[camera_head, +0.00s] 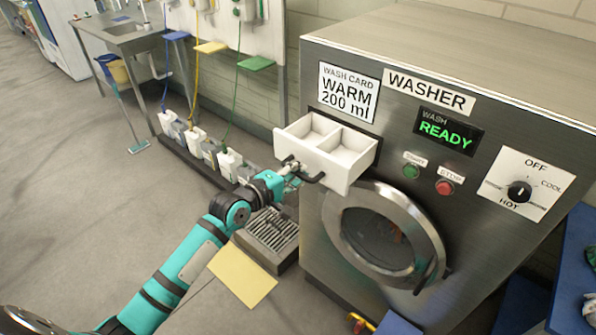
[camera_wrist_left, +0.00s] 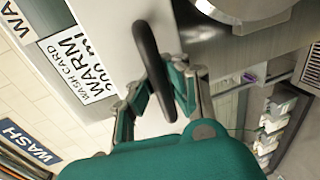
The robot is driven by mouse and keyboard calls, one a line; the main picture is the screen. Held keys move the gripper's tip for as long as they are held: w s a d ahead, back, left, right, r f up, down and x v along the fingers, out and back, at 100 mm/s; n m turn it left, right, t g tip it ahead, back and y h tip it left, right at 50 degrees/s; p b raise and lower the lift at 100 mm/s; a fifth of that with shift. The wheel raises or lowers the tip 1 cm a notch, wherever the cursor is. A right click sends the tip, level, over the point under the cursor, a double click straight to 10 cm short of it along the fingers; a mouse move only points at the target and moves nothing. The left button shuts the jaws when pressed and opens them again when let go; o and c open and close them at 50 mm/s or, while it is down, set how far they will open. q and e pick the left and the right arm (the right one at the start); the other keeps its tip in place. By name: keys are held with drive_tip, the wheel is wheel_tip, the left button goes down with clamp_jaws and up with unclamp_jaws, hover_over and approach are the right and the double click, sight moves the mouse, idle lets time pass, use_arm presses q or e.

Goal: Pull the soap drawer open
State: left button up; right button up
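The white soap drawer (camera_head: 345,170) sticks out from the washer's front (camera_head: 390,130), pulled open. Its two compartments show from above and look empty. A black bar handle (camera_head: 313,179) is on its front face. My left gripper (camera_head: 293,172) is at this handle, reaching in from the left. In the left wrist view, the handle (camera_wrist_left: 153,70) lies between the two fingers of my left gripper (camera_wrist_left: 160,88), which look closed about it. The drawer's front (camera_wrist_left: 105,15) shows pale behind. My right gripper is not seen.
The round washer door (camera_head: 385,235) is below the drawer and looks shut. The display (camera_head: 447,131) reads "READY" and a card (camera_head: 347,92) reads "WARM 200 ml". Several bottles (camera_head: 230,163) stand along the wall at left. A floor grate (camera_head: 268,232) is under my arm.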

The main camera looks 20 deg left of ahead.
use_arm(q)
drive_tip(key=o, duration=0.4)
drive_tip(key=shift+o, duration=0.8)
drive_tip(key=shift+s, duration=0.15)
drive_tip(key=v, duration=1.1)
drive_tip(key=shift+s+a, duration=0.15)
drive_tip(key=shift+s, duration=0.25)
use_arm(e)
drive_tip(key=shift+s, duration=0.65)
use_arm(q)
drive_tip(key=shift+r, duration=0.1)
